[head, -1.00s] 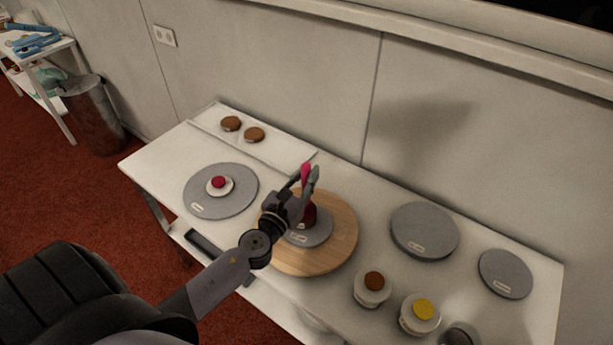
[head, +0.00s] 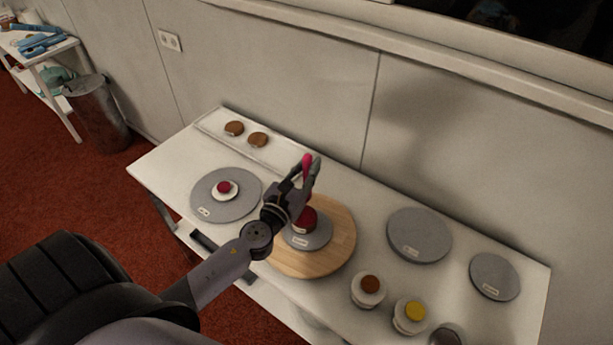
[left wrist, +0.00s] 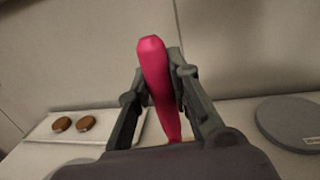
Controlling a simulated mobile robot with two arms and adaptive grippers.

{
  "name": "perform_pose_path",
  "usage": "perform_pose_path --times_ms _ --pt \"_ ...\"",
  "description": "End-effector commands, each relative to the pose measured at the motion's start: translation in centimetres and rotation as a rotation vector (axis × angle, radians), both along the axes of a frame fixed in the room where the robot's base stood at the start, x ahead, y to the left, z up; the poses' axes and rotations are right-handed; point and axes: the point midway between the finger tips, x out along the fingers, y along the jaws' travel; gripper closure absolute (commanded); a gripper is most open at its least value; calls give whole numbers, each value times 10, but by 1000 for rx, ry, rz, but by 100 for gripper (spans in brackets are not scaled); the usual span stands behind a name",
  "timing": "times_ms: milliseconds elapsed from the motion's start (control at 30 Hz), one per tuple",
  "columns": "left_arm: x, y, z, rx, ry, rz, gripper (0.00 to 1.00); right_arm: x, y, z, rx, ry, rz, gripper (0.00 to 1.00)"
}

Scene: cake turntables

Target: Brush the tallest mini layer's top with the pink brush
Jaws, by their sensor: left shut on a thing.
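My left gripper (head: 309,172) is shut on the pink brush (head: 306,163), whose handle sticks up between the fingers. The brush also shows in the left wrist view (left wrist: 155,75), upright with its lower end hidden by the gripper body. Just below the gripper, a dark red mini layer (head: 305,222) sits on a small grey turntable (head: 312,241) on the round wooden board (head: 340,245). Whether the brush touches this layer cannot be told. A smaller red-topped layer (head: 224,187) sits on the grey turntable (head: 247,205) at left. My right gripper is not in view.
Two brown rounds (head: 234,128) lie on a white tray (head: 212,121) at the back left. Two bare grey discs (head: 419,235) lie at right. Pots with brown (head: 370,284) and yellow (head: 414,310) tops stand near the front edge.

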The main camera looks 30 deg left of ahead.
Motion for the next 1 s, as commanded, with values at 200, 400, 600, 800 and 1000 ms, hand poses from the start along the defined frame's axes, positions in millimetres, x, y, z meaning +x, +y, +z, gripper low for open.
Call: perform_pose_path --times_ms 200,400,600,800,1000 --pt "0 0 0 0 0 0 100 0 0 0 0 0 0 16" --pt "0 3 -2 -4 -3 1 100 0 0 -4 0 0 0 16" --pt "-6 28 -8 -64 -32 4 100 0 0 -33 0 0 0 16" --pt "-9 42 -5 -107 -53 0 100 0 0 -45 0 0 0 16" --pt "-9 42 -18 -109 -54 -1 100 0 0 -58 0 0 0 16"
